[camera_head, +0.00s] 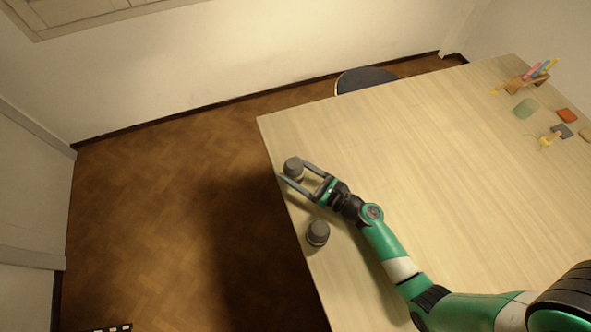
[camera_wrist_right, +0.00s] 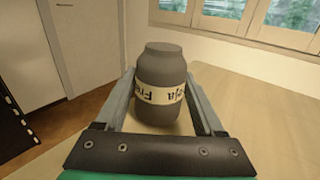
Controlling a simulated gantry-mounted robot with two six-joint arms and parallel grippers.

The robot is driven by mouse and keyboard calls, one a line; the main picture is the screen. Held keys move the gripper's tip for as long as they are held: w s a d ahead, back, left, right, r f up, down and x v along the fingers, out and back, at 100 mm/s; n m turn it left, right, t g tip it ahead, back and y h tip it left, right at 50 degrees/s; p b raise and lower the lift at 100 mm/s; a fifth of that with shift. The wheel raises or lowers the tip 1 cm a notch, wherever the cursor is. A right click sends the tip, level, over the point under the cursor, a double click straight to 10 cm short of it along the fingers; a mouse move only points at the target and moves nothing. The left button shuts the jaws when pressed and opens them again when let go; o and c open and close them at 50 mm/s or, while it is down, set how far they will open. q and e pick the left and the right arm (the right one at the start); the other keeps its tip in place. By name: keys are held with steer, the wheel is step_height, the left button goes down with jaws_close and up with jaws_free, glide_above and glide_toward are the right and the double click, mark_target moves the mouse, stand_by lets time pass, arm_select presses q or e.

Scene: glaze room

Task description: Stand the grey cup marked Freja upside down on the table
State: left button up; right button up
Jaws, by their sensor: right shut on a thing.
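The grey cup marked Freja (camera_head: 293,167) is between the fingers of my right gripper (camera_head: 304,182), close to the table's left edge. In the right wrist view the cup (camera_wrist_right: 161,66) stands vertical, with its narrower end up and a cream band around it. The lettering on the band is upside down. My right gripper (camera_wrist_right: 161,108) is shut on the cup, one finger on each side. I cannot tell whether its lower rim touches the table (camera_head: 440,170). My left gripper is not in view.
A second grey cup (camera_head: 318,233) stands near the same edge, close to my right forearm. A wooden rack with coloured sticks (camera_head: 535,74), a green tile (camera_head: 525,108) and small coloured pieces lie far right. A dark chair (camera_head: 365,79) is behind the table. The table's middle is clear.

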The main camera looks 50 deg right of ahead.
steer(key=shift+f+b, duration=0.3)
steer(key=shift+f, duration=0.1)
